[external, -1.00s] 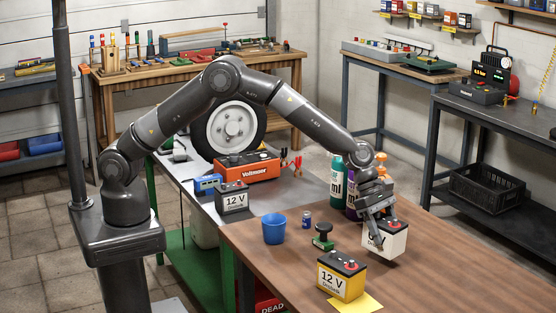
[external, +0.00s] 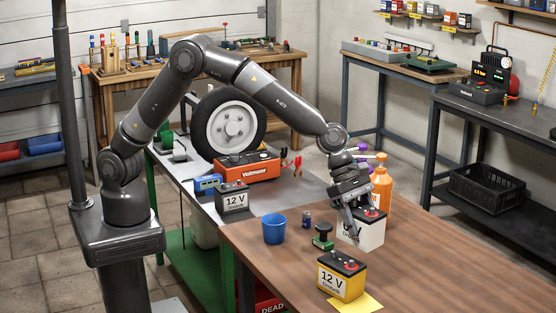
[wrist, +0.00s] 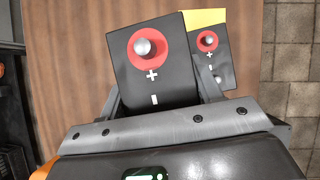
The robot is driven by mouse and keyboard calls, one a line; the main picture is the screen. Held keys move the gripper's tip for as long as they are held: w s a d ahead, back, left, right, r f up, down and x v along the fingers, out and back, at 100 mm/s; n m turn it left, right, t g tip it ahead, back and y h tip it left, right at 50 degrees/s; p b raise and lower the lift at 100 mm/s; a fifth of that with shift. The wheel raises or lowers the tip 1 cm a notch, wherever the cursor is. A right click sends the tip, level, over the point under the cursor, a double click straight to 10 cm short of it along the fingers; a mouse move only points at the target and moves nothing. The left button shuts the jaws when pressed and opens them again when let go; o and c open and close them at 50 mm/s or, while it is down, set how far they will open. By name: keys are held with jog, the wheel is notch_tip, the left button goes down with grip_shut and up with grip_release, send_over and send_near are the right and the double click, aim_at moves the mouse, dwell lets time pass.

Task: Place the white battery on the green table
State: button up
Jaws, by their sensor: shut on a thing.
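The white battery (external: 372,233), with a black top and red terminal, is between the fingers of my gripper (external: 352,222) over the brown wooden table (external: 440,262). My gripper is shut on it; whether its base clears the wood is hard to tell. In the wrist view its black top (wrist: 150,75) sits between the fingers (wrist: 160,100). The green table (external: 300,191), with green legs and a grey top, stands behind and left of the wooden one. It bears a grey 12 V battery (external: 232,203), an orange Voltmoor charger (external: 247,167) and a wheel (external: 236,125).
A yellow 12 V battery (external: 342,281) stands near the front on a yellow sheet (external: 368,303). A green-and-black object (external: 323,240), a blue cup (external: 274,233) and a small can (external: 306,219) lie left of my gripper. The green table's right part has bare top.

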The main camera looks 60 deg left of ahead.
notch_tip(320, 180, up, 18)
jog(key=w+a+f+n+t+y, duration=0.15)
jog(key=w+a+n, duration=0.25)
jog(key=w+a, duration=0.65)
jog(key=w+a+n+t+y, duration=0.15)
jog(key=w+a+n, duration=0.4)
jog(key=a, duration=0.85)
jog(key=w+a+r+n+t+y, duration=0.1)
jog(key=w+a+n+y, duration=0.15)
jog(key=a, duration=1.25)
jog(key=w+a+r+n+t+y, duration=0.1)
jog(key=w+a+n, duration=0.3)
jog(key=a, duration=1.1)
notch_tip(320, 180, down, 26)
jog(key=shift+s+f, duration=0.1)
send_over(311, 190)
notch_tip(311, 190, down, 7)
jog(key=shift+a+f, duration=0.1)
jog(key=shift+f, duration=1.85)
